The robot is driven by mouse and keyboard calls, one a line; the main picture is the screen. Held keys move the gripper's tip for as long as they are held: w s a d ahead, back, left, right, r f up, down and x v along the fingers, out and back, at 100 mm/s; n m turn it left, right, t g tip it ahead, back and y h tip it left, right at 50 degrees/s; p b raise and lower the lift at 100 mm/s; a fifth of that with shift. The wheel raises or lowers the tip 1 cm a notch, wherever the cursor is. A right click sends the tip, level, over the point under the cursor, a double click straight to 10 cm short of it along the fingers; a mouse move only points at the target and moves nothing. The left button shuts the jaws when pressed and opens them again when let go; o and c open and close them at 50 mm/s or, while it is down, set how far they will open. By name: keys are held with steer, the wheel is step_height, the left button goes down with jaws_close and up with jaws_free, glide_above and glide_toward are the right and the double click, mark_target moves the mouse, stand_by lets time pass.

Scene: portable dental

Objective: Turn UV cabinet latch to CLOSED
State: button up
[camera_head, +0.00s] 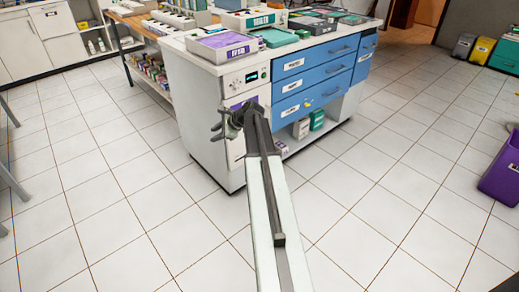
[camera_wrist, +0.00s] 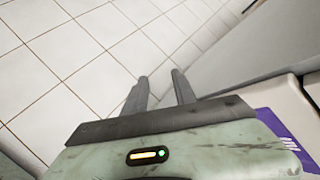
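The white cabinet (camera_head: 205,112) stands in the middle of the head view, and its end panel carries a small display (camera_head: 252,77). I take this to be the UV cabinet. A purple label (camera_head: 238,102) sits lower on the panel, partly behind my arm. My gripper (camera_head: 215,132) is in front of this panel, pointing left. In the wrist view, my gripper's two dark fingers (camera_wrist: 160,90) are apart with nothing between them. A purple panel (camera_wrist: 280,130) shows beside the gripper at the right. I cannot make out the latch or its position.
Blue drawers (camera_head: 315,75) are on the cabinet's right side. Boxes and trays (camera_head: 225,42) cover its top. A purple bin (camera_head: 502,172) stands at far right, and a shelf rack (camera_head: 150,68) stands behind left. The tiled floor (camera_head: 110,190) is clear.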

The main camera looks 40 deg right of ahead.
steer(key=s+d+f+m+t+h+b, duration=0.1)
steer(key=s+d+f+m+b, duration=0.2)
steer(key=d, duration=0.6)
steer(key=s+d+f+m+t+h+b, duration=0.1)
steer(key=d+f+m+t+h+b, duration=0.15)
steer(key=d+m, duration=0.4)
steer(key=s+d+f+m+t+h+b, duration=0.1)
steer(key=s+d+f+m+b, duration=0.2)
steer(key=d, duration=0.8)
steer(key=r+b+x, duration=0.1)
steer(key=b+x, duration=0.3)
steer(key=x, duration=0.3)
steer(key=shift+w+a, duration=0.3)
steer(key=shift+w, duration=0.35)
steer(key=shift+y, duration=0.25)
jaws_close()
